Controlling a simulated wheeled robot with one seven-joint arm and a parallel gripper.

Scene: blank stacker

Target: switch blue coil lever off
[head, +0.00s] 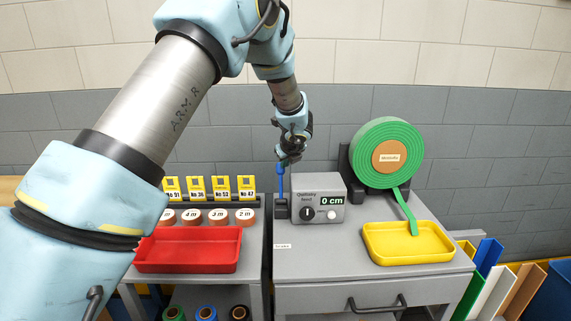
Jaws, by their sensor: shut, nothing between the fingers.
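A blue lever (281,183) stands upright from a dark base block (282,209) on the right bench, just left of the grey control box (317,204). The box has a black knob, a white button and a display reading "0 cm". My gripper (285,162) is shut and empty at the top of the lever, pointing down. It overlaps the lever's tip in this view; I cannot tell whether they touch.
A large green coil (387,153) stands at the right, its strip hanging into a yellow tray (409,256). A red tray (190,265), several orange rolls and yellow number cards are on the left bench. Bare bench top (335,253) lies before the control box.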

